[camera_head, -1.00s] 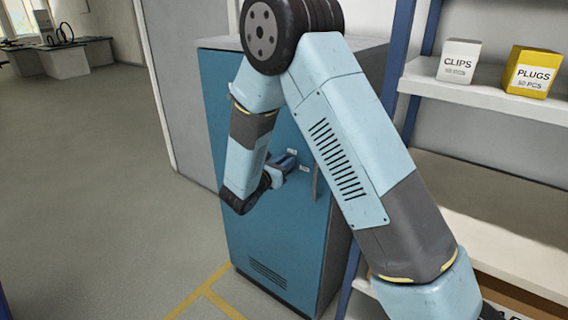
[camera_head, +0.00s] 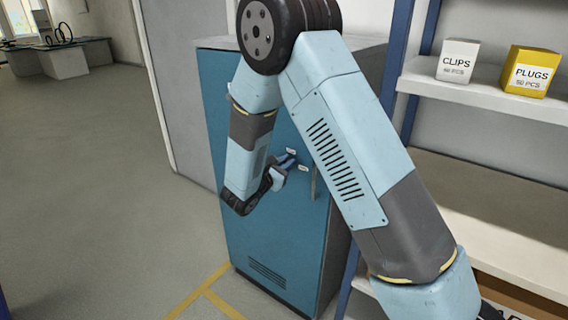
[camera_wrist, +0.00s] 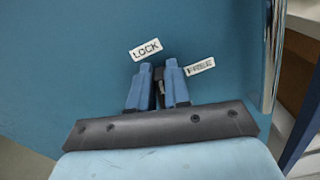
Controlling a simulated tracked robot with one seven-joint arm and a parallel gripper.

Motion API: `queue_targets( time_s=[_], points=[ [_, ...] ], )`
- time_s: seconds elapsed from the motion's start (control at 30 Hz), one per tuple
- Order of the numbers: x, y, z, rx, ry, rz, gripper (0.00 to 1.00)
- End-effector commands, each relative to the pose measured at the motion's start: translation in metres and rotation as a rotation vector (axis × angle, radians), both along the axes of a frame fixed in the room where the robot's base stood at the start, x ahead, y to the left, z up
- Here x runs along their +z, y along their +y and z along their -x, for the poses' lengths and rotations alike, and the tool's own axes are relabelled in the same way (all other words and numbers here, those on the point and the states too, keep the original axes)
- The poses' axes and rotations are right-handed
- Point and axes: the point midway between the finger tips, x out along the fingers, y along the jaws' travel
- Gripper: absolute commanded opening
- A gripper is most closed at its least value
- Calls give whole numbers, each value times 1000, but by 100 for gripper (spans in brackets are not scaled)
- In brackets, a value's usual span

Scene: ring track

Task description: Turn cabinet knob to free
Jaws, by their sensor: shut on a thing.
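The blue cabinet (camera_head: 270,225) stands with its door shut, and its door also fills the wrist view (camera_wrist: 70,60). My gripper (camera_wrist: 158,70) is shut on the dark cabinet knob (camera_wrist: 159,82), which shows only as a sliver between the two blue fingers. In the head view my gripper (camera_head: 288,160) is at the door, left of the handle. A LOCK label (camera_wrist: 146,49) is above and left of the fingertips. A FREE label (camera_wrist: 200,67) is to their right. The fingers hide most of the knob, so I cannot tell exactly which label it points to.
A vertical metal door handle (camera_wrist: 272,60) runs right of the gripper. A shelf rack (camera_head: 490,100) beside the cabinet holds a white CLIPS box (camera_head: 458,62) and a yellow PLUGS box (camera_head: 531,72). The floor (camera_head: 90,190) at left is clear.

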Motion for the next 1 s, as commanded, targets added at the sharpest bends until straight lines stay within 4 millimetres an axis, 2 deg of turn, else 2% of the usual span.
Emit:
queue_targets(
  time_s=[1.0],
  points=[
    [-16,-12,10,1,-587,-757,0]
  ],
)
